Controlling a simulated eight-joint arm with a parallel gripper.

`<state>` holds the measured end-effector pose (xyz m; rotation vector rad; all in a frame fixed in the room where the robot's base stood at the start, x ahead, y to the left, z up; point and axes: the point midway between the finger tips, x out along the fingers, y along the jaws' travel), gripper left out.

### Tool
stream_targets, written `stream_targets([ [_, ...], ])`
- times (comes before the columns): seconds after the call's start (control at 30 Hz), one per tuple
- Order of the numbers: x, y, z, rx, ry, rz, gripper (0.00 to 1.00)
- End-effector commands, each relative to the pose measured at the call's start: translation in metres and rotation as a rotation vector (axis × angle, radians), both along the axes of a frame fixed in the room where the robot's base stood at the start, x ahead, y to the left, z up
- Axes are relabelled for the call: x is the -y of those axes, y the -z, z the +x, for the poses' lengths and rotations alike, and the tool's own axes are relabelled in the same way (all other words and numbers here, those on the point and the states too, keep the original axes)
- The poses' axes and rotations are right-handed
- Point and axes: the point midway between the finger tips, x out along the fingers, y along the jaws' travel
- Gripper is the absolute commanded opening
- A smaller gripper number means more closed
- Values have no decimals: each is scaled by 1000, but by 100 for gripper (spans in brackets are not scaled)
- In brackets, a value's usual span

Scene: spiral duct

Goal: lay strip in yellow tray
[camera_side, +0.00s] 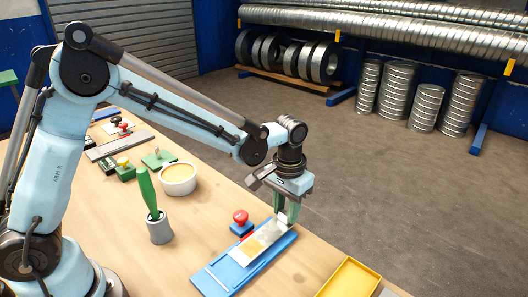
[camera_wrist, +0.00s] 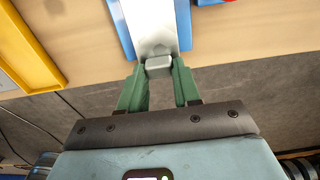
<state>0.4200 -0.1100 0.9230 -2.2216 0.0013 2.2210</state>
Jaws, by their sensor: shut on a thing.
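The strip (camera_side: 272,233) is pale and metallic, with an orange-yellow patch along it. It lies over the long blue tray (camera_side: 219,279); I cannot tell whether it is touching or slightly raised. In the wrist view the strip (camera_wrist: 157,28) runs away from a small grey block at its near end. My gripper (camera_side: 291,217) has green fingers shut on that grey end, seen between the fingertips (camera_wrist: 158,68). The yellow tray (camera_side: 349,279) is at the table's front right, cut off by the picture's edge. It also shows at left in the wrist view (camera_wrist: 34,52).
A red-knobbed stamp (camera_side: 241,223) stands just left of the blue tray. A green-handled brush in a grey pot (camera_side: 159,228) and a bowl of tan material (camera_side: 178,180) are farther left. Bare table lies between the blue and yellow trays.

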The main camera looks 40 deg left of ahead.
Motion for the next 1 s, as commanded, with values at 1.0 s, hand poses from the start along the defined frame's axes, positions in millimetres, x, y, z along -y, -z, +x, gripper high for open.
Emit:
stream_targets([
  [1.0,0,-64,-1,0,0,0,8],
])
